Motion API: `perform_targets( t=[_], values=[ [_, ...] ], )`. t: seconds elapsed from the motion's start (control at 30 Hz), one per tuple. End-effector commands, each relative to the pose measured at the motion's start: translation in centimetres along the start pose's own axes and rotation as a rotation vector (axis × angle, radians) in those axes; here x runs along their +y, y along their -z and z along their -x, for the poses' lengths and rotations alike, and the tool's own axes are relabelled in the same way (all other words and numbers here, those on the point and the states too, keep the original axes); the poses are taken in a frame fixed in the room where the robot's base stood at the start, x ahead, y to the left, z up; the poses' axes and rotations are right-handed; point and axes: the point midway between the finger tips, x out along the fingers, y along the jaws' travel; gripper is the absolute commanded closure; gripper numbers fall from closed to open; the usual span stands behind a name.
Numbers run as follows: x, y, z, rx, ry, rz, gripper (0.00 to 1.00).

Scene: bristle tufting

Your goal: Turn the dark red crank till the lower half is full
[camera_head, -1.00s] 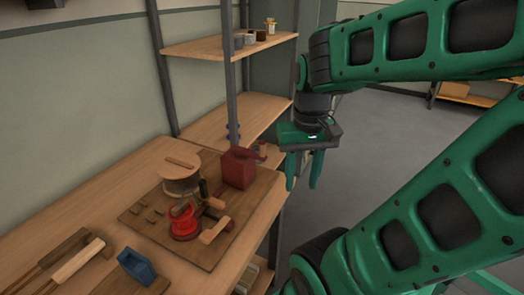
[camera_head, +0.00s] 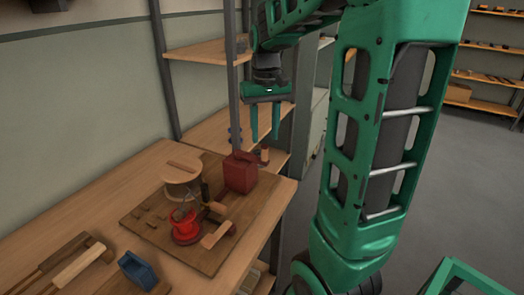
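A dark red box (camera_head: 241,174) stands at the back right of a brown board, with a short crank-like arm and a wooden handle (camera_head: 264,155) on its right side. A second wooden handle (camera_head: 216,235) sticks out on a dark red part near the board's front right. I cannot tell which is the crank meant. A bright red cup-shaped part (camera_head: 184,221) sits on a dark red round base. My gripper (camera_head: 265,127) points down with its two fingers apart, empty, above and behind the red box. The lower half and its filling cannot be made out.
The brown board (camera_head: 145,230) lies on a wooden bench. It also bears a pale round wooden piece (camera_head: 182,174) and several small wooden bits. A blue block (camera_head: 137,270) and wooden-handled tools (camera_head: 75,268) lie at the front left. A grey shelf post (camera_head: 232,70) rises behind the red box.

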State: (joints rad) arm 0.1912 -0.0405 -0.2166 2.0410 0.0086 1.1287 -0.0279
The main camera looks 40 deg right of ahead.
Motion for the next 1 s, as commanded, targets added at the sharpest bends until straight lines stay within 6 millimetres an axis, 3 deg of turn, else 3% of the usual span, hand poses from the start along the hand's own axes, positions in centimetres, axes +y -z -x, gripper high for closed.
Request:
perform_targets(
  t=[0.1, 0.33, 0.8, 0.97, 1.0],
  values=[
    [0.0, -0.1, -2.3, -0.004, 0.000, 0.000, 0.62],
    [0.0, -0.1, -5.4, -0.002, 0.000, -0.001, 0.62],
    [0.0, 0.0, -6.5, 0.000, 0.000, -0.001, 0.62],
    [0.0, 0.0, -6.5, 0.000, 0.000, -0.001, 1.00],
    [0.0, 0.0, -6.5, 0.000, 0.000, 0.000, 1.00]
  ],
)
